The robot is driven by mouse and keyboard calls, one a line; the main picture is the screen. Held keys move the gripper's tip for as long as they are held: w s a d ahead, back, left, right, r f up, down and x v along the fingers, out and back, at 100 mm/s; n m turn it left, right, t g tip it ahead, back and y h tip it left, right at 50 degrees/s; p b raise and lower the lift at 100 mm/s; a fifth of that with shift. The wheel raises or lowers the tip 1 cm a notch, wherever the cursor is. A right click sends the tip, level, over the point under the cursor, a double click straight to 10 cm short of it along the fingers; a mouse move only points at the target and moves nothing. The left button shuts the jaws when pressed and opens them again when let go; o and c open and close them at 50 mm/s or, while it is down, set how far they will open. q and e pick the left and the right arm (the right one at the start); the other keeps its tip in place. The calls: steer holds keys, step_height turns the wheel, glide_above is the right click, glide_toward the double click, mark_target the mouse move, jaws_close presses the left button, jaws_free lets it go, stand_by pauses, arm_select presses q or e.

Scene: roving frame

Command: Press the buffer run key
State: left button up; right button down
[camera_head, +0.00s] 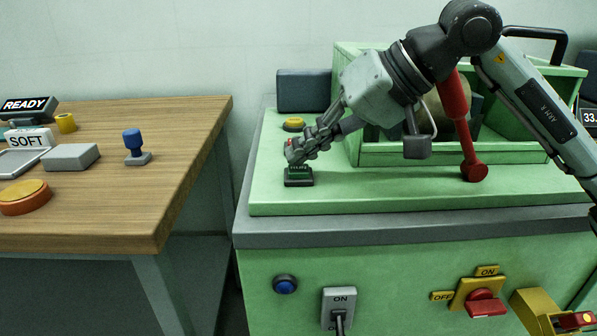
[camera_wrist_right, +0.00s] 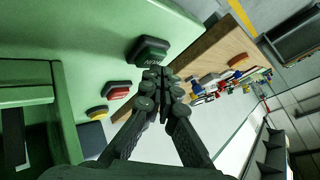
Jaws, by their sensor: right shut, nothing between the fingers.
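A small dark green key with a black base (camera_head: 298,178) stands near the front left of the green bench top; its label is too small to read. It also shows at the top of the right wrist view (camera_wrist_right: 150,50). My right gripper (camera_head: 295,157) is shut and empty, its fingertips pointing down right over this key. In the wrist view the fingertips (camera_wrist_right: 155,75) are at the key's edge; I cannot tell whether they touch. A red key (camera_wrist_right: 118,91) and a yellow key (camera_wrist_right: 97,112) stand in line behind it. My left gripper is not in view.
A green open crate (camera_head: 500,153) and a red lever (camera_head: 465,125) stand right of the key. A dark box (camera_head: 303,90) is behind. The bench front has a blue button (camera_head: 285,284) and switches. A wooden table (camera_head: 120,220) with several items stands left, across a gap.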

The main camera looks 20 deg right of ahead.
mark_target(305, 169)
steer(key=shift+f+b, duration=0.45)
steer(key=shift+b, duration=0.1)
stand_by(0.7)
steer(key=shift+r, duration=0.1)
steer(key=shift+r+p, duration=0.5)
steer(key=shift+r, duration=0.25)
steer(key=shift+r, duration=0.1)
steer(key=shift+r+p, duration=1.7)
steer(key=shift+r, duration=0.8)
steer(key=shift+f, duration=0.1)
